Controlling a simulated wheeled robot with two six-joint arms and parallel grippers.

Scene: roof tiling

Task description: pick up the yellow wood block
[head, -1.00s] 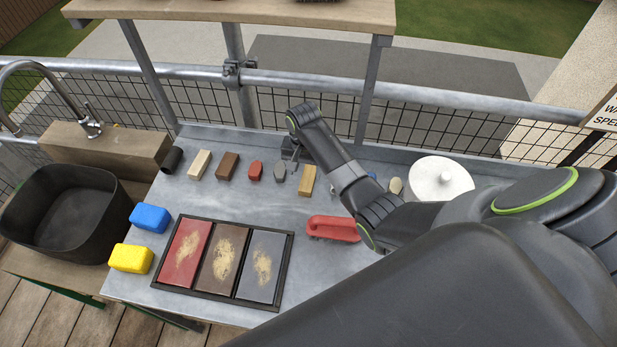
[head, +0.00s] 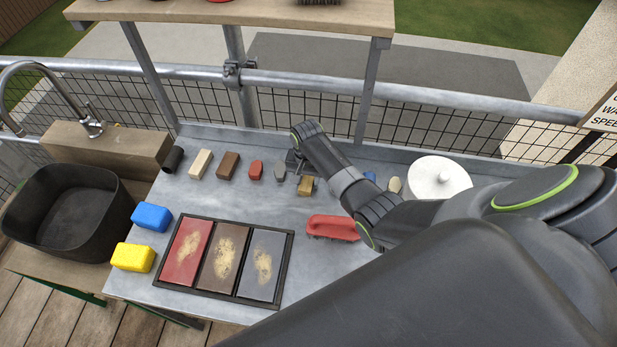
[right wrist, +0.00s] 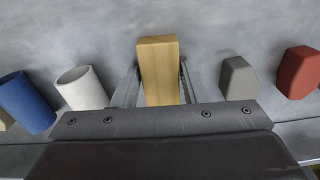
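The yellow wood block (head: 307,186) lies on the grey metal table; my right gripper and arm hide its far part in the head view. In the right wrist view the block (right wrist: 158,72) sits between the two fingers of my right gripper (right wrist: 158,80). The fingers stand on either side of it with narrow gaps, so the gripper is open around the block. In the head view my right gripper (head: 296,168) is over the block's far end. My left gripper is not in view.
A grey piece (head: 279,173) and a red piece (head: 256,170) lie left of the block. A red-handled tool (head: 332,228) lies in front. A white disc (head: 440,178) stands to the right. A black-framed tray (head: 288,268) holds three coloured tiles. A wire fence (head: 270,108) runs behind.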

